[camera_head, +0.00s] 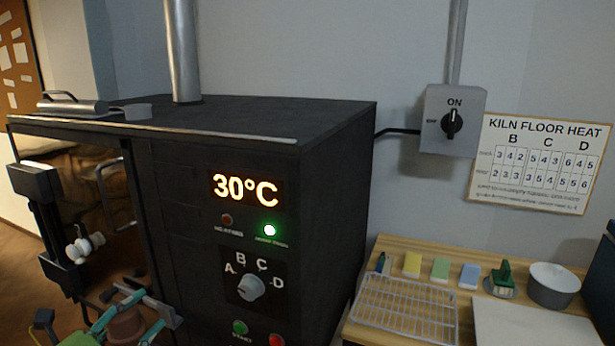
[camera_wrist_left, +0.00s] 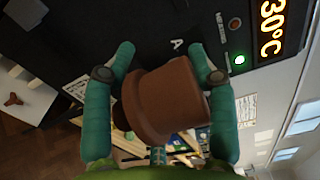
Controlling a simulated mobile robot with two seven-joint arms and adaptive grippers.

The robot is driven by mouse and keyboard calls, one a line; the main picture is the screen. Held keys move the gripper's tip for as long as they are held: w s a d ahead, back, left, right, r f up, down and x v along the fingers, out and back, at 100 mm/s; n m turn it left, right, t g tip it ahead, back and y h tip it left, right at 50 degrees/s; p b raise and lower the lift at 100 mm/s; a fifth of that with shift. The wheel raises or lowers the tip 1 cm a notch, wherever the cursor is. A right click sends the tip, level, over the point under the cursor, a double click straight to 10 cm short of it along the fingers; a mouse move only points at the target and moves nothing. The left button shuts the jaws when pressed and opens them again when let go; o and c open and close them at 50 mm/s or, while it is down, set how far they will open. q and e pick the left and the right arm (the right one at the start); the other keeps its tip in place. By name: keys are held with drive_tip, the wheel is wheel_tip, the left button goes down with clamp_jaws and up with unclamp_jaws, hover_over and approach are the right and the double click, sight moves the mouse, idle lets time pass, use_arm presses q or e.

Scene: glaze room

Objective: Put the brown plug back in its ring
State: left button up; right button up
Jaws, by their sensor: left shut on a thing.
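The brown plug (camera_wrist_left: 165,103) is a terracotta tapered piece with a wider flange. It sits between the two teal fingers of my left gripper (camera_wrist_left: 161,60), which is shut on it. In the head view the plug (camera_head: 126,327) and the left gripper (camera_head: 142,312) are low at the left, in front of the dark kiln (camera_head: 180,220). The fingers partly cover the plug there. My right gripper is not in view.
The kiln panel reads 30°C, with a green light lit and a dial (camera_head: 251,287). A grey handled piece (camera_head: 72,104) lies on its top. To the right, a wooden table (camera_head: 385,246) holds a wire rack (camera_head: 405,308), coloured blocks and a grey bowl (camera_head: 553,285). A wall switch (camera_head: 452,122) points to ON.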

use_arm(q)
drive_tip(key=s+d+f+n+t+y, duration=0.1)
drive_tip(key=s+d+f+n+y, duration=0.3)
drive_tip(key=s+d+f+y, duration=0.3)
drive_tip(key=shift+s+d+f+n, duration=0.3)
drive_tip(key=shift+s+d+f, duration=0.85)
drive_tip(key=shift+s+d, duration=0.4)
